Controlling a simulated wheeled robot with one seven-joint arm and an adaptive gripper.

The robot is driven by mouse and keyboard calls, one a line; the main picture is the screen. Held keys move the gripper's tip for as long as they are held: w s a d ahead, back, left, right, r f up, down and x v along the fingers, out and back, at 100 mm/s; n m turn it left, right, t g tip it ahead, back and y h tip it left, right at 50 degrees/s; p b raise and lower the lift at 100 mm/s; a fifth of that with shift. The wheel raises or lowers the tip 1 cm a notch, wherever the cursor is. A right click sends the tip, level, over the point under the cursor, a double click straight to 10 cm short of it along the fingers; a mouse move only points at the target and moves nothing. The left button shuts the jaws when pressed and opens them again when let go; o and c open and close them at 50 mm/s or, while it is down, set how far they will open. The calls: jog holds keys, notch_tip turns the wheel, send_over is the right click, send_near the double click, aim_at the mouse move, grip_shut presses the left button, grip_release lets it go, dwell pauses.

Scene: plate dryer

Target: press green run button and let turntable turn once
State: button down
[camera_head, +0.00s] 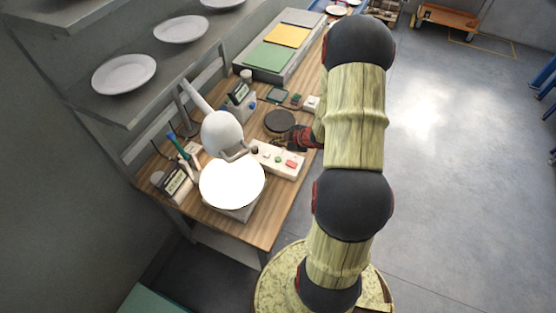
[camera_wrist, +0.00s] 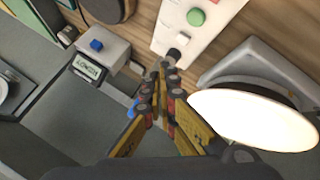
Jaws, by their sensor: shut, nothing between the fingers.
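The white control box (camera_head: 272,160) lies on the wooden bench and has a red button (camera_head: 291,163) at one end. In the wrist view the box (camera_wrist: 180,33) shows a round green button (camera_wrist: 195,17) and a dark knob (camera_wrist: 173,54). My gripper (camera_wrist: 168,70) is shut and empty, its tips appearing just below the knob. In the head view my gripper (camera_head: 288,140) is above the bench beside the box. A glaring white plate (camera_head: 232,183) sits on a grey base (camera_head: 240,213); it also shows in the wrist view (camera_wrist: 255,120).
A white lamp-like head (camera_head: 222,132) stands over the plate's back edge. A dark disc (camera_head: 280,121) lies close to my gripper. A small box with a blue button (camera_wrist: 97,44) is left in the wrist view. Shelves with plates (camera_head: 124,74) line the wall.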

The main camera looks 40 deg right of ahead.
aim_at(277, 160)
notch_tip(277, 160, down, 8)
jog(key=b, duration=0.6)
jog(key=shift+f+b, duration=0.1)
jog(key=shift+b, duration=0.2)
dwell(0.9)
jog(key=shift+f, duration=0.35)
